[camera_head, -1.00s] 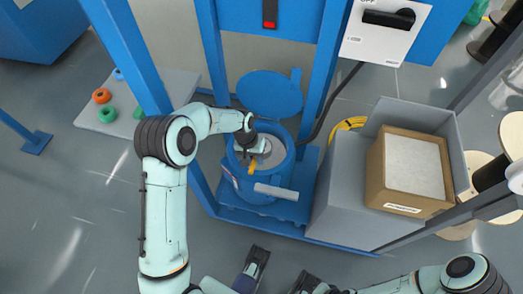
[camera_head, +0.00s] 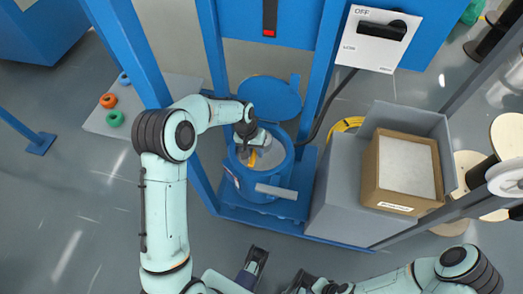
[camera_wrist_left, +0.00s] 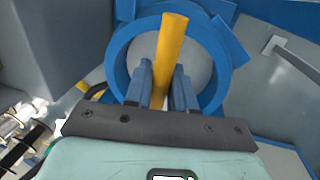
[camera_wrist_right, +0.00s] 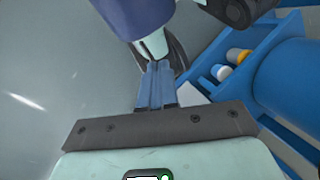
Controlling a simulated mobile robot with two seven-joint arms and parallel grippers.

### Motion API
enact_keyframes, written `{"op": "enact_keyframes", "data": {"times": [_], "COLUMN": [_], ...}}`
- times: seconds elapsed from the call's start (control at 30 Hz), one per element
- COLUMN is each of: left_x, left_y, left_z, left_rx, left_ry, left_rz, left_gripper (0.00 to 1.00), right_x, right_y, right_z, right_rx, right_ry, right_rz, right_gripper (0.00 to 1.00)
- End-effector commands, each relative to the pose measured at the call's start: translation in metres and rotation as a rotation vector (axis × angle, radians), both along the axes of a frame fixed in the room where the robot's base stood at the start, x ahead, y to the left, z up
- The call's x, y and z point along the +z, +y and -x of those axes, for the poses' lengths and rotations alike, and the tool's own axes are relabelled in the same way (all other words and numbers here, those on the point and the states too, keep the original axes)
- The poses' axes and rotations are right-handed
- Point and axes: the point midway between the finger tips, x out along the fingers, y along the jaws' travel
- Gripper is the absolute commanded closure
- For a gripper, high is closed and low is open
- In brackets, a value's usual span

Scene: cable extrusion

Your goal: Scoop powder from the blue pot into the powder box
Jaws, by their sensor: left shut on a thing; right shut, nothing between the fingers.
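The blue pot (camera_head: 285,175) stands upright on a blue base with its lid (camera_head: 268,97) swung open behind it. Pale powder shows inside the pot (camera_wrist_left: 122,62). My left gripper (camera_head: 252,150) is over the pot's mouth, shut on a yellow handle, apparently the scoop's (camera_wrist_left: 172,55). The scoop's far end is hidden. The powder box (camera_head: 398,203) is a brown carton with a pale top surface inside its rim, to the right of the pot. My right gripper (camera_wrist_right: 157,85) is shut and empty, low in front of the pot.
The powder box sits in a grey cabinet (camera_head: 335,205). Blue posts (camera_head: 212,50) rise on both sides of the pot. A switch panel (camera_head: 372,40) is above right. Orange (camera_head: 107,100) and green (camera_head: 115,118) rings lie on a grey plate at left. Open floor lies in front.

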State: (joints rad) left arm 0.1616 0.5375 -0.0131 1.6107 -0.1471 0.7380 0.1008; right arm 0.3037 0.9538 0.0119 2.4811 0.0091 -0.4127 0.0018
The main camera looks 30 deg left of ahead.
Motion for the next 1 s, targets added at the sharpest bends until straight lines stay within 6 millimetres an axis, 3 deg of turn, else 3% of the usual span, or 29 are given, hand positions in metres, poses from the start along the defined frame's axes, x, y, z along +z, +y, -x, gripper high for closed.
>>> {"op": "enact_keyframes", "data": {"times": [0.7,1.0], "left_x": [0.060,0.064], "left_y": [0.000,0.000], "left_z": [-0.001,0.000], "left_rx": [-0.001,0.000], "left_ry": [-0.002,-0.001], "left_rz": [0.000,0.000], "left_gripper": [1.00,1.00], "right_x": [0.035,0.037], "right_y": [0.001,0.001], "right_z": [0.008,0.009], "right_rx": [0.010,0.011], "right_ry": [0.040,0.043], "right_rz": [-0.007,-0.007], "right_gripper": [1.00,1.00]}}
